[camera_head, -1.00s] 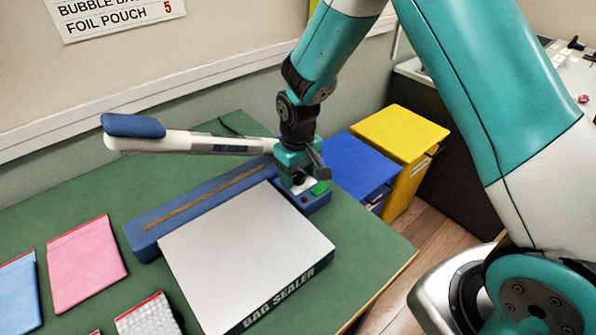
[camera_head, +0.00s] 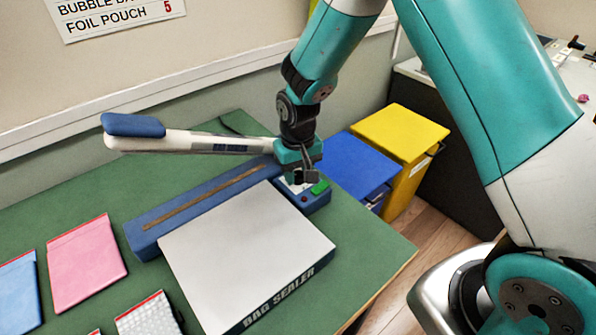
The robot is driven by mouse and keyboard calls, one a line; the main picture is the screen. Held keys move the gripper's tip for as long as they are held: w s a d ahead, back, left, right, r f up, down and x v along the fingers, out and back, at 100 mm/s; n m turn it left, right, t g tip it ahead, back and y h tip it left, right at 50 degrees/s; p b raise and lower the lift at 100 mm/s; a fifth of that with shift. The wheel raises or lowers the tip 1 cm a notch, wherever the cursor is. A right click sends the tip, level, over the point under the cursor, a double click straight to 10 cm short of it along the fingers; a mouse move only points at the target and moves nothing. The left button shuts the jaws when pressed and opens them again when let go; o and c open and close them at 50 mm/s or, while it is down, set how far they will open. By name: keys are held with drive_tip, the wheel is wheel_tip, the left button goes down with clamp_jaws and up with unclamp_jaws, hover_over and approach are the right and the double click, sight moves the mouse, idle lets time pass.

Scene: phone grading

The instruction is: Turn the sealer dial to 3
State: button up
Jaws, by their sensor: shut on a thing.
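The bag sealer is a long blue bar (camera_head: 180,213) with a brown strip along it and a white plate (camera_head: 245,250) in front, marked BAG SEALER. Its white lever arm (camera_head: 190,141) with a blue handle stands raised over the bar. My gripper (camera_head: 304,178) points down at the right end of the sealer, over the control panel beside a green button (camera_head: 320,188) and a small red light (camera_head: 304,198). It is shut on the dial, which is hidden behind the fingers. The dial's setting cannot be read.
A pink pouch (camera_head: 85,262), a blue pouch (camera_head: 18,295) and a bubble pouch (camera_head: 148,316) lie on the green table (camera_head: 378,257) at left. Blue (camera_head: 360,165) and yellow (camera_head: 400,133) bins stand behind right. A wall sign (camera_head: 112,12) lists pouches with numbers.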

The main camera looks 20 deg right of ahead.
sight(298, 174)
drive_tip(key=m, duration=0.5)
drive_tip(key=shift+m, duration=0.3)
drive_tip(key=m, duration=0.5)
idle(0.4)
drive_tip(key=o, duration=0.9)
drive_tip(key=shift+o, duration=0.2)
drive_tip(key=shift+r, duration=0.1)
wheel_tip(298, 174, up, 17)
drive_tip(key=b, duration=0.1)
drive_tip(key=shift+r, duration=0.15)
